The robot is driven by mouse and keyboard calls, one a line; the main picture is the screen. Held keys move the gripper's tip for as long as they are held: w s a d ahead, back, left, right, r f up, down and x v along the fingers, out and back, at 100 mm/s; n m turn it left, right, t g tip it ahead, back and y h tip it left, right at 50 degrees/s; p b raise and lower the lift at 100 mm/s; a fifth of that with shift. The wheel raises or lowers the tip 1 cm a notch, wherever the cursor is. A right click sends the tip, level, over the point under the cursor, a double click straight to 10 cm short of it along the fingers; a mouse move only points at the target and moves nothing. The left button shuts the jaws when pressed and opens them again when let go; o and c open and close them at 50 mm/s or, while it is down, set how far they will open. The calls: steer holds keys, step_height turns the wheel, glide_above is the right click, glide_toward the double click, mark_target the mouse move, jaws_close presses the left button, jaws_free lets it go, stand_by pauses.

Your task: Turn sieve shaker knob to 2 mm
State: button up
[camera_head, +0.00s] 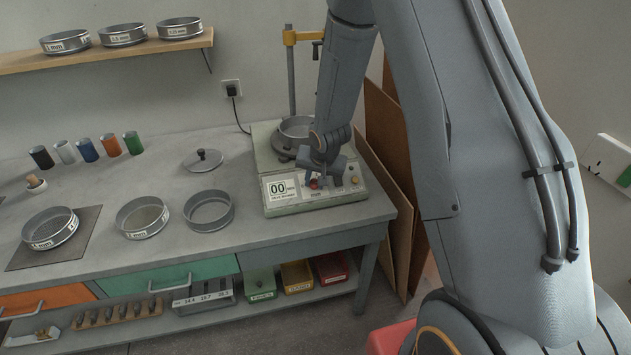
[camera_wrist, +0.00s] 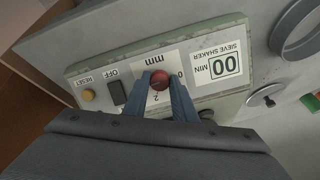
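The sieve shaker (camera_head: 315,198) stands at the right end of the bench, with a display reading 00. Its red knob (camera_wrist: 159,80) is on the front panel, beside a printed dial with "mm", a "0" and a "2" in the wrist view. Which mark the knob points to cannot be made out. My gripper (camera_wrist: 160,82) has one finger on each side of the knob, its tips close against it; they look shut on it. In the head view the knob (camera_head: 314,183) shows small beneath my gripper (camera_head: 317,177).
An OFF switch (camera_wrist: 116,93) and a yellow RESET button (camera_wrist: 88,95) sit near the knob. Sieves (camera_head: 209,226) and a lid (camera_head: 203,160) lie on the bench to the left. Brown boards (camera_head: 388,165) lean at the bench's right end.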

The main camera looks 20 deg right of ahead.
steer(key=shift+f+n+b, duration=0.1)
steer(key=shift+n+b, duration=0.2)
steer(key=shift+b, duration=0.55)
steer(key=shift+c, duration=0.2)
steer(key=n+b, duration=0.1)
steer(key=b, duration=0.2)
steer(key=shift+w+f+b, duration=0.1)
steer(key=shift+b, duration=0.2)
steer(key=n+b, duration=0.3)
steer(key=b, duration=0.3)
steer(key=shift+h, duration=0.3)
steer(key=n+b, duration=0.3)
steer(key=b, duration=0.1)
steer(key=shift+a, duration=0.1)
steer(key=shift+n+h+b, duration=0.3)
steer(key=shift+n+b, duration=0.85)
steer(key=shift+n, duration=0.45)
steer(key=shift+r, duration=0.2)
steer(key=o, duration=1)
steer(key=shift+o, duration=0.2)
